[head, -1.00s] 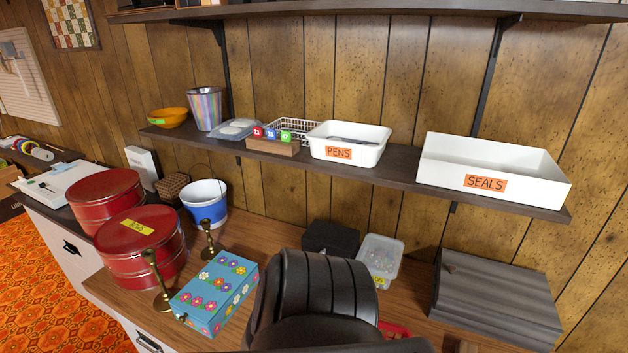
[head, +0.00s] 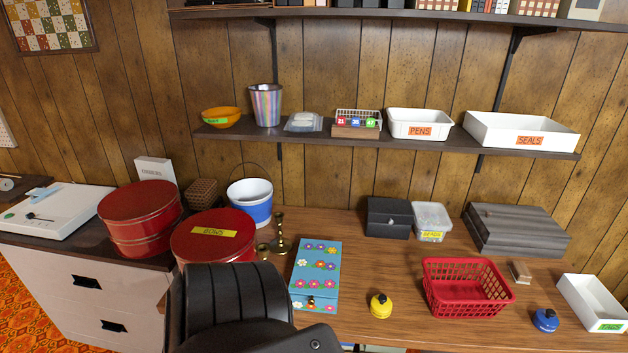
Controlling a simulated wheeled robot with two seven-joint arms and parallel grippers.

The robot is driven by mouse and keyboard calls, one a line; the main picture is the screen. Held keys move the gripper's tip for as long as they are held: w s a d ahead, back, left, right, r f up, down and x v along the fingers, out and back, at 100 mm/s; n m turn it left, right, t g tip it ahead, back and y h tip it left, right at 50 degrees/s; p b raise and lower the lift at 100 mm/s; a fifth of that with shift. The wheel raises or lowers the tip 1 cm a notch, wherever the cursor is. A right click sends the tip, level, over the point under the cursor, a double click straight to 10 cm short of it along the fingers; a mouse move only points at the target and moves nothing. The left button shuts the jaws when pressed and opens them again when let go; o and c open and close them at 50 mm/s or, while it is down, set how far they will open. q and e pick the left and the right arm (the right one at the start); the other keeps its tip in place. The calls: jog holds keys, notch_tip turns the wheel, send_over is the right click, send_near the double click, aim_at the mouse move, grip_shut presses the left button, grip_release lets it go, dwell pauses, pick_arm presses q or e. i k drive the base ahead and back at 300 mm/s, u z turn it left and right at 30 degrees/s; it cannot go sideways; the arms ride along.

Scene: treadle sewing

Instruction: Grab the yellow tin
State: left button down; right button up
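Neither of my grippers shows in this view.
A black ribbed chair (head: 228,305) stands in front of the desk at left. A similar blue tin (head: 546,320) and a white TAGS tray (head: 594,303) are at right. Red round tins (head: 213,237), brass candlesticks (head: 280,233) and a white-blue bucket (head: 250,202) stand at left.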

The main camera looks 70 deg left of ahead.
aim_at(375, 314)
jog(key=k, duration=0.65)
jog(key=u, duration=2)
jog(key=i, duration=0.5)
